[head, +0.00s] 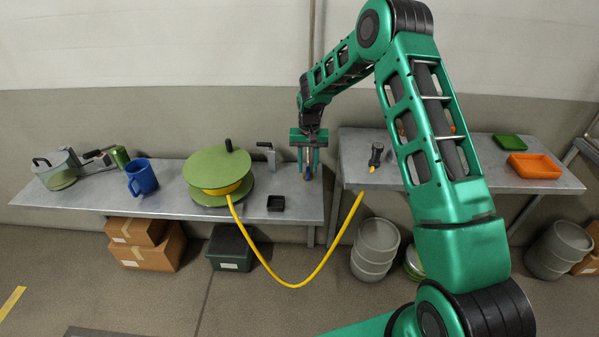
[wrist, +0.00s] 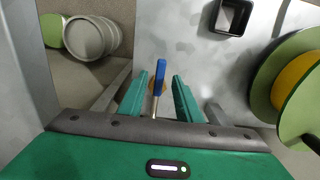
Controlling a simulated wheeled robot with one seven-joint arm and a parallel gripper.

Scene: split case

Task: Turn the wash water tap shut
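A slim blue handle (wrist: 160,74) on a bare metal stem, with a small brass-coloured part (wrist: 152,88) behind it, stands at the right end of the left bench. It looks like the tap's lever, though no label is readable. In the head view the blue handle (head: 315,158) is partly hidden by my gripper. My gripper (wrist: 170,78) points down over it with its fingers apart, the blue handle between them. A gap shows on the right side.
A green hose reel (head: 215,168) and a black square tray (head: 276,203) sit left of my gripper. A grey block with a black lever (head: 268,155) stands behind. A yellow hose (head: 290,284) sags between the left bench and right bench (head: 470,180). A blue mug (head: 142,177) stands further left.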

